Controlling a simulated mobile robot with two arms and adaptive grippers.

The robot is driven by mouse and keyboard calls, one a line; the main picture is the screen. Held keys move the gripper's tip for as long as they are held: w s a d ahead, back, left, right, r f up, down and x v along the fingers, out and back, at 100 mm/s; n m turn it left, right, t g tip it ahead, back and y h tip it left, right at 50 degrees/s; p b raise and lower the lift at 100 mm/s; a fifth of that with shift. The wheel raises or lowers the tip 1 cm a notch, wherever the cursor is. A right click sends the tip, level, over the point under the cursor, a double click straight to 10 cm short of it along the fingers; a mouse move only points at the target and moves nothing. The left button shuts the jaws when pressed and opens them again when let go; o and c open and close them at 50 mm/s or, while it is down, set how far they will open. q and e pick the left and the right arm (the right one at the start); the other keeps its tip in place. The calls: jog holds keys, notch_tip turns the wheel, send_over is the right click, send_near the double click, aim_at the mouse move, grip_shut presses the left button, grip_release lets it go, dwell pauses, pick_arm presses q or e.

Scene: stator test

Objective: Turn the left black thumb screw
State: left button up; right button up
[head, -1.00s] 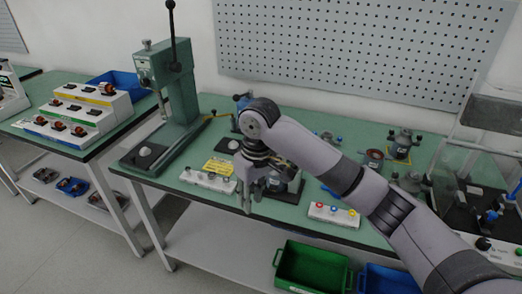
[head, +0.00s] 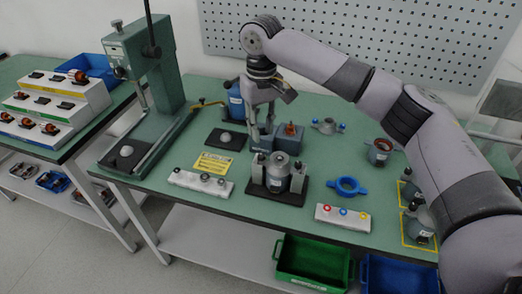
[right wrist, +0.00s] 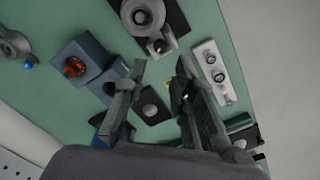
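A dark fixture (head: 270,193) on the green table holds an upright grey metal cylinder (head: 277,172) between two side posts. A small dark thumb screw (head: 258,159) tops its left post, and another (head: 298,166) tops the right post. In the right wrist view the cylinder (right wrist: 141,14) is at the top edge, with one thumb screw (right wrist: 157,46) below it. My right gripper (head: 262,136) is behind the fixture, pointing down, apart from the screws. Its fingers are spread and empty, also in the right wrist view (right wrist: 161,66). My left gripper is out of view.
A green press (head: 150,75) stands left. A white strip with dark rings (head: 200,182) and a strip with coloured rings (head: 342,217) lie at the front edge. A blue block with an orange-brown part (head: 289,137) is close right of my gripper.

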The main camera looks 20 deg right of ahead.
aim_at(261, 155)
notch_tip(261, 155, down, 6)
jog(key=shift+r, duration=0.2)
notch_tip(261, 155, down, 2)
jog(key=shift+f+p, duration=0.1)
jog(key=shift+p, duration=0.2)
jog(key=shift+f, duration=0.6)
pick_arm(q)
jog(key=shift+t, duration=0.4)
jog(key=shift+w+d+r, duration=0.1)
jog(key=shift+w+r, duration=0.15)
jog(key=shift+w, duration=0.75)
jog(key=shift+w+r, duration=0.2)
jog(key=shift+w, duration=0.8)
pick_arm(e)
grip_shut()
